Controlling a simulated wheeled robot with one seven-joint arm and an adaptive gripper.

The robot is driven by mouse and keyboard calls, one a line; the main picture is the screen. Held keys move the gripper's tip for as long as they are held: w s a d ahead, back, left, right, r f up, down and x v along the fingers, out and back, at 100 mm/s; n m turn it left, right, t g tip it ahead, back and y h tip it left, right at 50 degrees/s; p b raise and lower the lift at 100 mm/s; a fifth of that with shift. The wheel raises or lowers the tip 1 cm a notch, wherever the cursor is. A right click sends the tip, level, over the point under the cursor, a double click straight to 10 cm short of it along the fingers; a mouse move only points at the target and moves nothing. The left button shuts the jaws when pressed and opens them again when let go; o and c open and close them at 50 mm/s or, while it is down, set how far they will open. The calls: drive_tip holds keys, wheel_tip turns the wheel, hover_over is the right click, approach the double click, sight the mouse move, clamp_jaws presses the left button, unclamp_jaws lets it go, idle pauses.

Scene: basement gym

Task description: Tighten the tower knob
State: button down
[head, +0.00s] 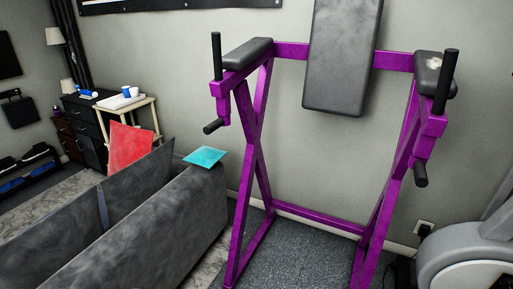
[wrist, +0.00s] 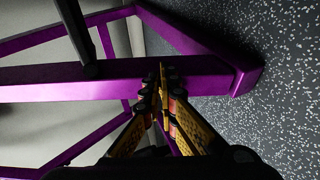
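The tower is a purple metal frame (head: 262,150) with a black back pad (head: 343,60), two black arm pads, upright black grips (head: 217,57) and short lower black grips (head: 420,174). I cannot make out a distinct knob in either view. In the wrist view, my gripper (wrist: 163,80) has its fingertips together over a purple beam (wrist: 210,75) of the tower. I see nothing clearly between the tips, and I cannot tell whether they touch the beam. A black bar (wrist: 76,28) meets the beam to the left. My gripper is not in the head view.
A grey sofa (head: 170,225) with a red cushion (head: 130,147) and a teal cushion (head: 205,156) stands left of the tower. A grey-white machine (head: 470,255) is at the lower right. Dark speckled floor (head: 300,255) lies open between the tower's legs. The wall is close behind.

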drive_tip(key=shift+w+d+f, duration=0.1)
drive_tip(key=shift+w+f, duration=0.05)
drive_tip(key=shift+f, duration=0.1)
idle(0.3)
drive_tip(key=shift+d, duration=0.1)
drive_tip(key=a+p+v, duration=0.1)
drive_tip(key=v, duration=0.5)
drive_tip(key=shift+p, duration=0.35)
idle(0.4)
drive_tip(key=shift+a+f, duration=0.15)
drive_tip(key=shift+a, duration=0.1)
